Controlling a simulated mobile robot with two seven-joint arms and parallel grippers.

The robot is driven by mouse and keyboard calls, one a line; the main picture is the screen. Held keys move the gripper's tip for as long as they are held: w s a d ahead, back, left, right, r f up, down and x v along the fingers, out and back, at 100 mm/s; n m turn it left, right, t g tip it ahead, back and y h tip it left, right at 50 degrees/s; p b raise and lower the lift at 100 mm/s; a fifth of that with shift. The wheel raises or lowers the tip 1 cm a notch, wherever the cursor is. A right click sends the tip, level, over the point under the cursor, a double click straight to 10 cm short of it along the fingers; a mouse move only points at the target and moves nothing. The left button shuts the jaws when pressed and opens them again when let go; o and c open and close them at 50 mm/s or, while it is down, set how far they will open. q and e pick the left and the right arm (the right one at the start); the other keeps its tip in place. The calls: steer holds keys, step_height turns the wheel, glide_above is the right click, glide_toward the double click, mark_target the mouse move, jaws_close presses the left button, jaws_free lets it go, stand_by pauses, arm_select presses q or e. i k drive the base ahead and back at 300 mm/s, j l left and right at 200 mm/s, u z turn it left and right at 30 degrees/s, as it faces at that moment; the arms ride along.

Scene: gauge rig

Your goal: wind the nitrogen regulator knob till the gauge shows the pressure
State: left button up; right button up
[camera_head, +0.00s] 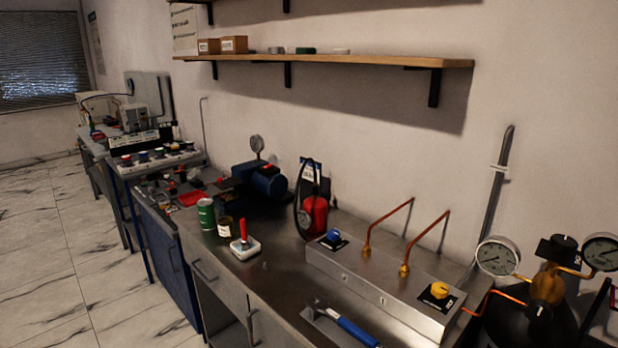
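At the right edge stands a brass regulator body (547,288) with a black knob (557,248) on top that bears a white mark. A round white-faced gauge (497,256) sits to its left and a second gauge (602,251) to its right. Both have dark needles, but their numbers are too small to read. The regulator sits above a dark rounded body, perhaps a cylinder top, cut off by the bottom edge. No label for nitrogen is legible. Neither of my grippers is in view.
Left of the regulator, a steel box (385,282) carries a blue knob (334,235), a yellow knob (439,289) and two copper pipes. A blue-handled tool (345,322) lies before it. A red extinguisher-like bottle (315,215) stands behind. A wooden shelf (330,62) hangs above.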

mark_target(539, 312)
steer(key=z, duration=1.4)
